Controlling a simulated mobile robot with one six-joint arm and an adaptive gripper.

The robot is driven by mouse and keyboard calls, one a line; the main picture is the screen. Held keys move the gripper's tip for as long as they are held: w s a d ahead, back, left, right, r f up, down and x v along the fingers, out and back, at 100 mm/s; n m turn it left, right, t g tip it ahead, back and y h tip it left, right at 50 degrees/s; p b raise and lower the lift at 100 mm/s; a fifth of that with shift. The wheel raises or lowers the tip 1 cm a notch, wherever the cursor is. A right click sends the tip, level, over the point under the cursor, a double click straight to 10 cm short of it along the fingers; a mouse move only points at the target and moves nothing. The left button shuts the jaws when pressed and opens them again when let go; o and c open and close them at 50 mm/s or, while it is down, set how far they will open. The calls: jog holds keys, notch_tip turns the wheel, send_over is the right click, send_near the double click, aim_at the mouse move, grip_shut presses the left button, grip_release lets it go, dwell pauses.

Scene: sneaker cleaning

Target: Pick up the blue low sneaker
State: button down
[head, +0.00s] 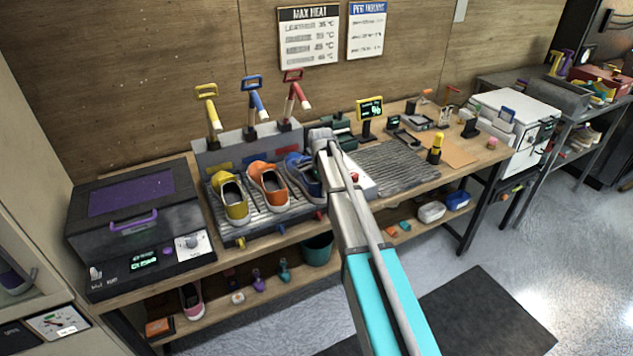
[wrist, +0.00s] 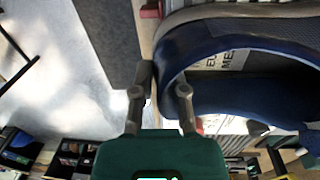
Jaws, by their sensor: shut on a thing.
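The blue low sneaker (head: 299,170) is at the right end of a row of three shoes on the ridged grey rack in the head view, partly hidden by my arm. In the wrist view the blue sneaker (wrist: 237,105) fills the upper right, its opening and printed insole showing. My gripper (wrist: 163,82) is shut on the edge of the sneaker's collar, with one finger on each side of it. In the head view my fingers are hidden behind the arm. I cannot tell whether the sole touches the rack.
A yellow sneaker (head: 233,208) and an orange sneaker (head: 267,186) stand to the left on the rack (head: 275,215). Yellow, blue and red levers (head: 298,95) rise behind them. A purple-topped box (head: 130,225) stands at left; a ridged grey mat (head: 398,168) lies to the right.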

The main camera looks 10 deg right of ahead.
jog(key=shift+r, duration=0.1)
notch_tip(320, 180, up, 3)
jog(key=p, duration=0.3)
jog(key=s+r+p, duration=0.9)
jog(key=s+p, duration=0.1)
jog(key=s, duration=0.4)
jog(key=shift+r, duration=0.4)
jog(key=shift+d, duration=0.1)
jog(key=shift+f, duration=0.1)
